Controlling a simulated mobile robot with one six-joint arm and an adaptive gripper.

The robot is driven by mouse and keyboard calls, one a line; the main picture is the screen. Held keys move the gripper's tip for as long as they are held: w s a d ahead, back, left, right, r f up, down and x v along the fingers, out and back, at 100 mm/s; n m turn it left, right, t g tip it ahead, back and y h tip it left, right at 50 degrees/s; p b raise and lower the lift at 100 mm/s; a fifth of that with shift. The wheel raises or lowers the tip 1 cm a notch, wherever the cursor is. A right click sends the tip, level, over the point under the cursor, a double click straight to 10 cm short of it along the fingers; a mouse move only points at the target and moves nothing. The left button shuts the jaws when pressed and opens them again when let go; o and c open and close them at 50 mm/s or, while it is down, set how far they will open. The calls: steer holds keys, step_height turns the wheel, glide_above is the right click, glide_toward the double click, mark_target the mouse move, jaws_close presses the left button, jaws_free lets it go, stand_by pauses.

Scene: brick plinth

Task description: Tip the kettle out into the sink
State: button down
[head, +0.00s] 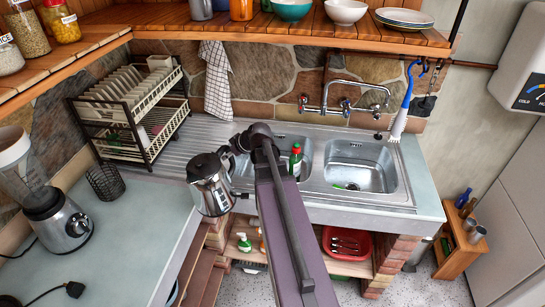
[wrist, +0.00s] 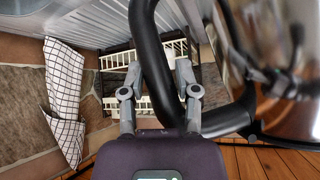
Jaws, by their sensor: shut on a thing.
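The kettle (head: 208,186) is shiny metal with a black handle. In the head view it shows left of the sink, over the counter's front edge, roughly upright. My gripper (head: 240,145) is shut on its handle; the arm partly hides the grip. In the wrist view my gripper (wrist: 158,82) has a finger on each side of the black handle (wrist: 150,45), and the blurred kettle body (wrist: 295,95) fills the right. The steel sink has a left basin (head: 262,172), partly hidden by my arm, and a right basin (head: 365,168). The kettle is over neither basin.
A green bottle (head: 295,160) stands at the left basin. The faucet (head: 340,98) is behind the sink, with a blue-handled brush (head: 402,112) hanging at right. A dish rack (head: 135,110) and dark mesh cup (head: 105,181) stand left. A wooden shelf (head: 320,35) overhangs the back.

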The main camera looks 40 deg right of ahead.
steer(key=s+d+r+m+h+p, duration=0.15)
steer(key=d+m, duration=0.25)
steer(key=d, duration=0.8)
steer(key=s+d+r+m+h+p, duration=0.1)
steer(key=s+d+m+h, duration=0.15)
steer(key=d, duration=1.05)
steer(key=s+d+r+m+h+p, duration=0.1)
steer(key=s+d, duration=0.4)
steer(key=d, duration=0.5)
steer(key=s+d+r+m+g+h, duration=0.1)
steer(key=s+d+m+h, duration=0.2)
steer(key=d, duration=0.7)
steer(key=shift+s+d+m+p, duration=0.3)
steer(key=shift+s+m+p, duration=0.1)
steer(key=shift+s+m, duration=1.05)
